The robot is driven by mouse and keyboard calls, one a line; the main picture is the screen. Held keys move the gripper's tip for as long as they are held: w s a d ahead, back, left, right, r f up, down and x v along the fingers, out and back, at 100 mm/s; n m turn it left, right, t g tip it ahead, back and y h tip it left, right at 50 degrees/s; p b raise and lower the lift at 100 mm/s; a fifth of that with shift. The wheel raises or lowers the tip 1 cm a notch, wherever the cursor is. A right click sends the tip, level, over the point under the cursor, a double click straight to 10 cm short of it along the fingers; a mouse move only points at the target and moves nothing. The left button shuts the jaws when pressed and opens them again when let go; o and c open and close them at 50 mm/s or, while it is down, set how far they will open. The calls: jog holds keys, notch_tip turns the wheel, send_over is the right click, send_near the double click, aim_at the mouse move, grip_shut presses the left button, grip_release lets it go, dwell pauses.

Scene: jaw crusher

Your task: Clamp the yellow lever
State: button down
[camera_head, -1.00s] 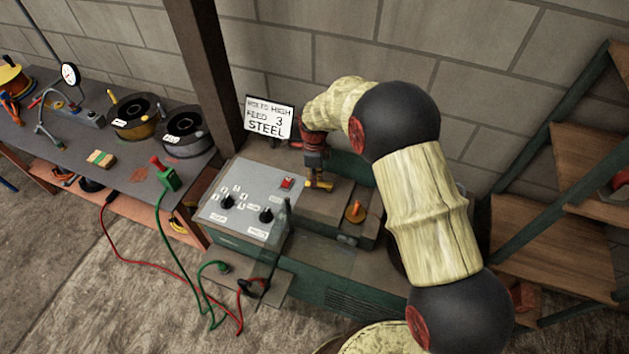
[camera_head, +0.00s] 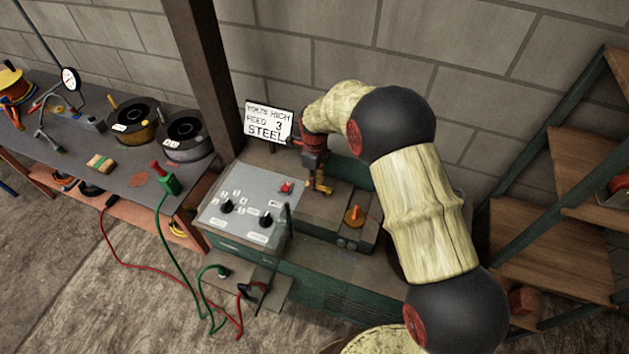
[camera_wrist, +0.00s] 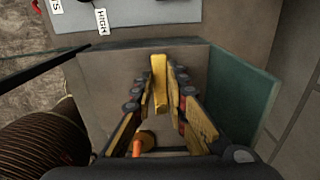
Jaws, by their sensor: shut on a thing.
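The yellow lever (camera_wrist: 160,95) stands up from the top of the machine block, between the fingers of my gripper (camera_wrist: 162,84) in the wrist view. My gripper's fingers are yellow with dark joints and lie close along both sides of the lever, shut on it. There the lever is hard to tell apart from the yellow fingers.
An orange-handled knob (camera_head: 355,215) on a round yellow base is close by on the block; it also shows in the wrist view (camera_wrist: 143,142). The grey control panel (camera_head: 247,200) and the sign (camera_head: 268,121) are to the left. Shelves (camera_head: 550,250) stand at the right.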

jog(key=c, duration=1.8)
grip_release()
jog(key=shift+o, duration=0.2)
notch_tip(320, 180, up, 12)
